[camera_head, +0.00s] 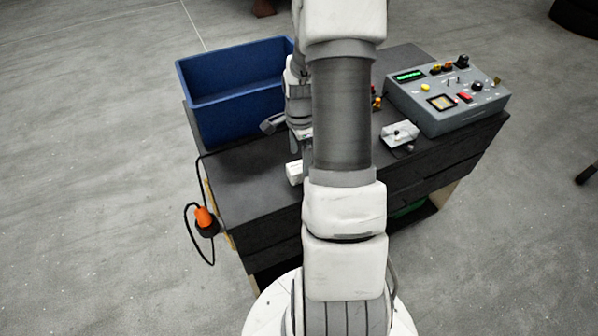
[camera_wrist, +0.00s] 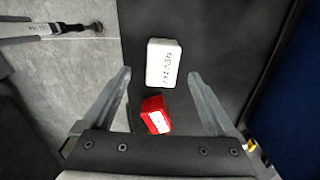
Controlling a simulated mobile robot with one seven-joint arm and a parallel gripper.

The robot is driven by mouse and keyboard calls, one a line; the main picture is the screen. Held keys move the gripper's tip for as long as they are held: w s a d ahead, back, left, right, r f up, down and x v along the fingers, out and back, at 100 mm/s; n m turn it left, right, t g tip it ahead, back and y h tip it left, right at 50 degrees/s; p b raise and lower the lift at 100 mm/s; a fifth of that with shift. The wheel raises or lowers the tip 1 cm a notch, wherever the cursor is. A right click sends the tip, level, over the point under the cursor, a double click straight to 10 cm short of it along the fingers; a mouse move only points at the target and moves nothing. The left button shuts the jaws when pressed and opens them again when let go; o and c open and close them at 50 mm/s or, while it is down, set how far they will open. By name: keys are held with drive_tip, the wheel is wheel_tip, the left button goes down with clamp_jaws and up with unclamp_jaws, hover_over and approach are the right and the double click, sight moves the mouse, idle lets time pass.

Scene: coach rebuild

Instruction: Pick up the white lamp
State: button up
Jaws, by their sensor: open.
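The white lamp looks like a small white block with dark lettering on top; it lies on the black bench top in the wrist view (camera_wrist: 163,58). In the head view, a white block (camera_head: 294,173) that appears to be the same one shows near the bench's front, partly behind my arm. My gripper (camera_wrist: 159,74) is open and empty, its fingers spread either side of the lamp's near end in the picture. A red block (camera_wrist: 154,112) with a white label lies just below the lamp, between the fingers. In the head view, my arm hides most of the gripper.
A blue bin (camera_head: 234,96) stands at the bench's back left; its side shows at right in the wrist view (camera_wrist: 298,85). A grey control box (camera_head: 447,112) and a small white fixture (camera_head: 399,135) sit on the right. An orange plug (camera_head: 205,217) hangs at the left edge.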

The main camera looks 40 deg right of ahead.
sight(295, 177)
drive_tip(key=shift+w+f, duration=0.2)
drive_tip(key=shift+f, duration=2.4)
clamp_jaws()
drive_tip(key=shift+r, duration=0.1)
